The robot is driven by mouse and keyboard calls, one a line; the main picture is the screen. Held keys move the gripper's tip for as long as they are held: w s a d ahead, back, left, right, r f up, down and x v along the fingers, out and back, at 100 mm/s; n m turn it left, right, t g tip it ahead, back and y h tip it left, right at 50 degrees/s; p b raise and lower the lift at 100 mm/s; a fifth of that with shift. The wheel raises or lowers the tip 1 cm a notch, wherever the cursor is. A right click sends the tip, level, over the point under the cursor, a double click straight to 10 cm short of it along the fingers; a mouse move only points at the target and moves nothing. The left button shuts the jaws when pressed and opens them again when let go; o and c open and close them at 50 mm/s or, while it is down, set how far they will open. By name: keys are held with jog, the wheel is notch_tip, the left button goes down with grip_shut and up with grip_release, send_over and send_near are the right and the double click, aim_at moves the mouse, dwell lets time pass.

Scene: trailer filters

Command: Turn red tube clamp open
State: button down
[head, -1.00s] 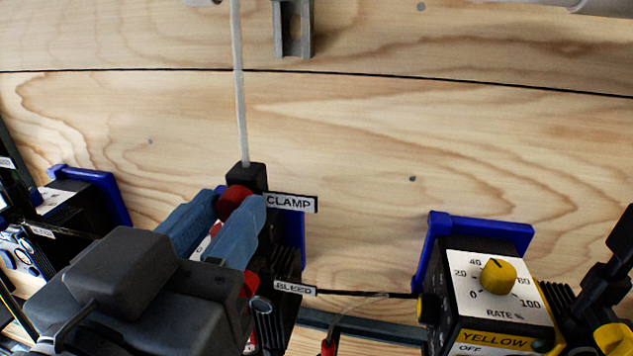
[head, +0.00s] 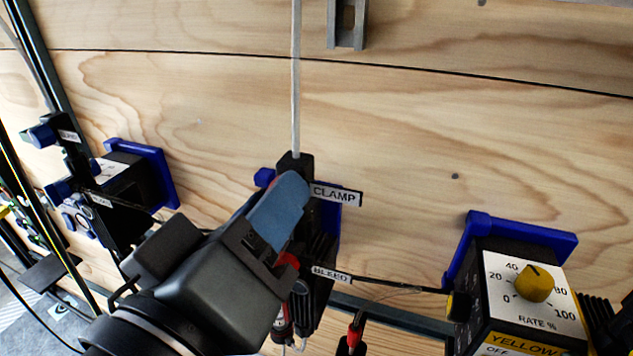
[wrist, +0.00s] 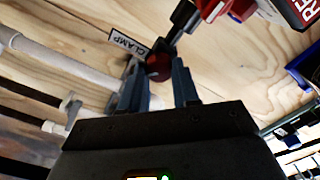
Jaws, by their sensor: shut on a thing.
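The red clamp knob (wrist: 158,67) shows in the wrist view between the two blue-grey fingertips of my gripper (wrist: 158,80). It sits beside the white CLAMP label (wrist: 129,42). In the head view the near finger of my gripper (head: 287,196) covers the knob. There the black clamp body (head: 296,162) shows just above the finger, with the pale tube (head: 296,85) running up from it. The CLAMP label (head: 334,194) is just right of the finger. My gripper is shut on the knob and rolled on its side.
A BLEED label (head: 331,275) and a red part (head: 288,260) are below the clamp, close to my gripper. A box with a yellow dial (head: 534,284) stands to the right. Another blue-backed unit (head: 152,172) is at the left.

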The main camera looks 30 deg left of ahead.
jog(key=n, duration=0.4)
jog(key=shift+n, duration=0.3)
jog(key=n, duration=0.4)
jog(key=shift+a+f+n, duration=0.1)
jog(key=shift+n, duration=0.3)
jog(key=c, duration=0.8)
grip_release()
jog(key=shift+b+v, duration=0.75)
jog(key=shift+v, duration=3.2)
